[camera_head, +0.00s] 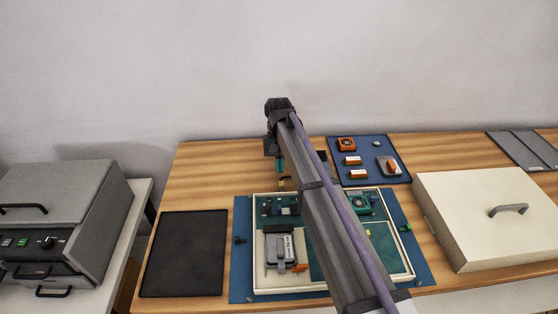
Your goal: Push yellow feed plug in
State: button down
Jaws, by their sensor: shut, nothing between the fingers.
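My gripper (281,168) hangs from the wrist, teal-tipped and pointing down, above the far side of the board; it is shut and empty. A small dull-yellow piece (284,184) shows just below the fingertips, near the board's far edge; it may be the yellow feed plug, but it is too small to tell how it sits or whether the fingers touch it. The green circuit board (318,262) lies in a cream-rimmed tray (252,225) on a blue mat (241,275). My arm hides the middle of the board.
A blue parts mat (364,171) holds orange pieces. A black mat (185,254) lies left, a cream lidded box (490,230) right, a grey oven-like unit (65,210) far left.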

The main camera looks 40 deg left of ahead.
aim_at(282, 182)
jog(key=shift+s+d+r, duration=0.15)
jog(key=shift+s+d, duration=0.35)
jog(key=shift+s, duration=0.1)
jog(key=shift+s+d+r, duration=0.15)
jog(key=shift+s+d, duration=0.35)
jog(key=shift+s, duration=0.05)
jog(key=shift+s+d, duration=0.8)
jog(key=shift+s, duration=0.05)
jog(key=shift+a, duration=0.1)
jog(key=shift+w, duration=0.1)
